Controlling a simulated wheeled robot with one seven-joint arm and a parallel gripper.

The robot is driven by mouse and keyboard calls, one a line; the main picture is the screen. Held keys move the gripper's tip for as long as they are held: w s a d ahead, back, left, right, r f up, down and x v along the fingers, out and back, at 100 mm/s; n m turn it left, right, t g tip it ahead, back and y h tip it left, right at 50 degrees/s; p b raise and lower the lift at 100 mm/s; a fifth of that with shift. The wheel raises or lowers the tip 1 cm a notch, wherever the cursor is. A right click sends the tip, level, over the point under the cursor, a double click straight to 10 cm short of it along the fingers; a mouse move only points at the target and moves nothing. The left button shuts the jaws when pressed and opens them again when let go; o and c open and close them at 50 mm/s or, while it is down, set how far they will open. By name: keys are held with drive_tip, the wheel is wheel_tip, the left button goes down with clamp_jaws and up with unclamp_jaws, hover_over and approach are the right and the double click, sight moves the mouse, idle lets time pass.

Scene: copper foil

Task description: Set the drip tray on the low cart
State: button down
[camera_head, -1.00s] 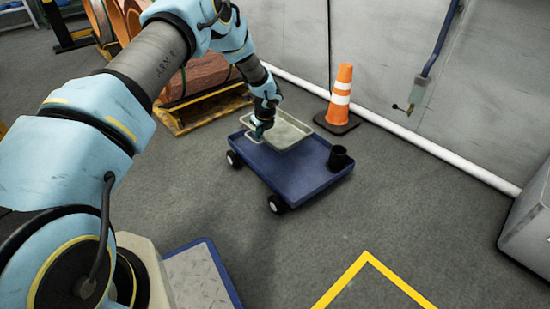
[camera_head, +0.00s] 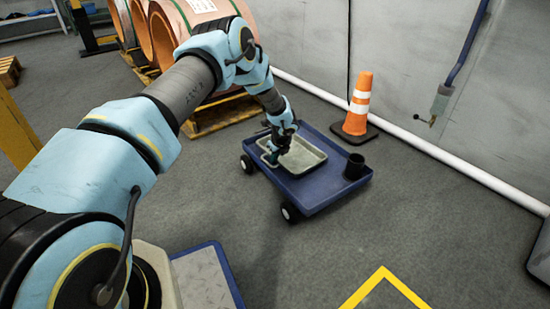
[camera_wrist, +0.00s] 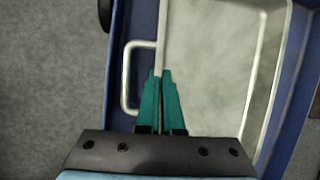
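The drip tray (camera_head: 306,153) is a shallow, pale grey-green rectangular pan with a light rim. It lies level within the far left part of the blue low cart (camera_head: 318,196), apparently resting on its deck. In the wrist view the tray (camera_wrist: 208,60) fills the middle and right, with a wire handle (camera_wrist: 126,75) on its left side. My gripper (camera_head: 273,156) is at the tray's left rim. In the wrist view its teal fingers (camera_wrist: 160,74) are close together with the rim between them. The contact under the fingertips is partly hidden.
An orange cone (camera_head: 358,103) is behind the cart, near the wall and white pipe (camera_head: 430,150). Copper rolls (camera_head: 190,30) on a yellow pallet are behind my arm. The floor in front is clear.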

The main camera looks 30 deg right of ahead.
drive_tip(key=c, duration=1.1)
unclamp_jaws()
drive_tip(key=p+v, duration=0.5)
drive_tip(key=v, duration=0.7)
drive_tip(key=a+r+n+g+y, duration=0.1)
drive_tip(key=a+r+n, duration=0.75)
drive_tip(key=a, duration=0.45)
drive_tip(key=a+r+n+g, duration=0.1)
drive_tip(key=a+r+n, duration=0.7)
drive_tip(key=a, duration=0.4)
drive_tip(key=s+a+r+n, duration=0.3)
drive_tip(key=s+a+n, duration=0.2)
drive_tip(key=a, duration=0.1)
drive_tip(key=s+a+r+n, duration=0.3)
drive_tip(key=s+a+n, duration=0.2)
drive_tip(key=a, duration=0.1)
drive_tip(key=s+a+r+n+g, duration=0.1)
drive_tip(key=s+a+r+n, duration=0.2)
drive_tip(key=s+a+n, duration=0.3)
drive_tip(key=shift+a+r+h, duration=0.15)
drive_tip(key=shift+r+h, duration=0.2)
drive_tip(key=shift+h, duration=0.05)
